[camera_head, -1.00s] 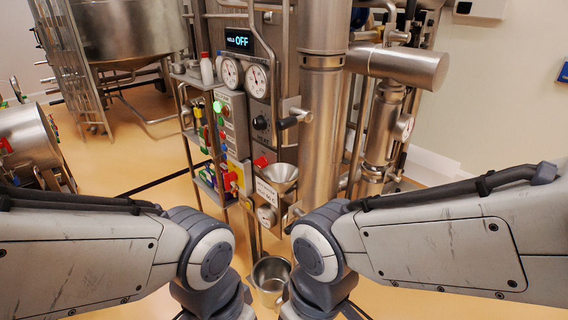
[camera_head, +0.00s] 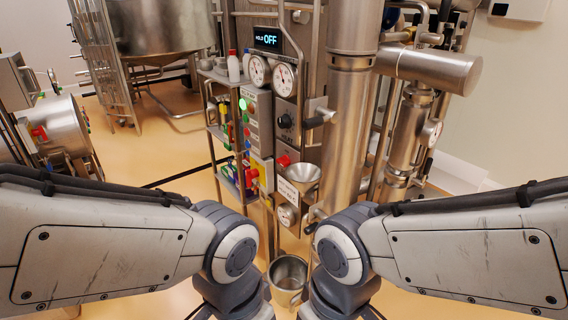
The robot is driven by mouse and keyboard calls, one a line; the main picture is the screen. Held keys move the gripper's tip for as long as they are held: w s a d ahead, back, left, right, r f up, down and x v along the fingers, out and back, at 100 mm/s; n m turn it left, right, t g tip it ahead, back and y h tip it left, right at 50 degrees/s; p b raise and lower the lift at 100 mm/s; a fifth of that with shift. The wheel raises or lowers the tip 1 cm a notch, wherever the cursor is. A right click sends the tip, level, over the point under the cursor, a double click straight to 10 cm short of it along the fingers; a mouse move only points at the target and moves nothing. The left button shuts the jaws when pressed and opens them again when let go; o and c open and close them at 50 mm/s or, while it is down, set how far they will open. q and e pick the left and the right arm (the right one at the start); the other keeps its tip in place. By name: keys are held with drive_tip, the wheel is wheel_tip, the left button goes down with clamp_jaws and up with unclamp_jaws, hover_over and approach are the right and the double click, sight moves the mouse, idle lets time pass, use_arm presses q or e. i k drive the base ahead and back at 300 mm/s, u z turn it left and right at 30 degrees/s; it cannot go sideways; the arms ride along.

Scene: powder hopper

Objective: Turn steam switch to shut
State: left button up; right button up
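A black round knob (camera_head: 285,121) sits on the grey panel of the steel machine, below two round dial gauges (camera_head: 259,70). It may be the steam switch, but its lettering is too small to read surely and its setting cannot be told. A dark display (camera_head: 267,40) above the gauges reads "HOLD OFF". A lit green button (camera_head: 243,104) is on the panel to the left. Both my arms reach in from the sides, below the panel. My grippers are not in view.
A steel funnel (camera_head: 303,176) juts out below the knob, beside a red handle (camera_head: 284,161). A steel pot (camera_head: 288,272) stands lower, between my arms. A shelf rack with bottles (camera_head: 233,66) is left of the panel. Open floor (camera_head: 165,150) lies at the left.

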sight(284, 161)
drive_tip(key=u, duration=0.4)
drive_tip(key=k, duration=0.5)
drive_tip(key=u, duration=1.1)
drive_tip(key=i, duration=1.3)
drive_tip(key=z, duration=1.15)
drive_tip(key=i, duration=0.35)
drive_tip(key=z, duration=0.35)
